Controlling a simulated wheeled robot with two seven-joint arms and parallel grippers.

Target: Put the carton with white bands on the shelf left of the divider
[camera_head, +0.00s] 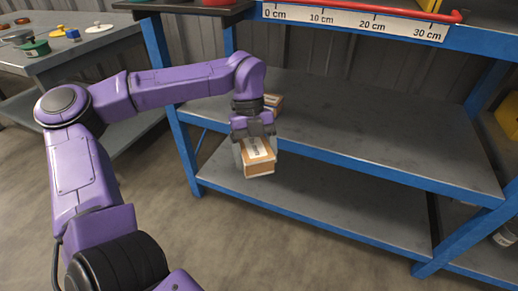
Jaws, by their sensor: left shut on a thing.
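My left gripper (255,143) points down and is shut on a brown carton (259,169) with pale bands and a small dark print on its top. The carton hangs in front of the blue-framed rack, near its left end; in the picture it overlaps the front edge of the middle shelf (370,135). I cannot tell its exact distance from the shelf. A second brown carton (273,101) is partly hidden behind my left wrist, on the middle shelf. I cannot make out a divider. My right gripper is not in view.
The middle shelf is bare to the right of the cartons. The lower shelf (330,210) is also bare. A ruler strip (350,20) and a red bar (380,10) run along the top level. A grey table (75,48) with small coloured parts stands at the left.

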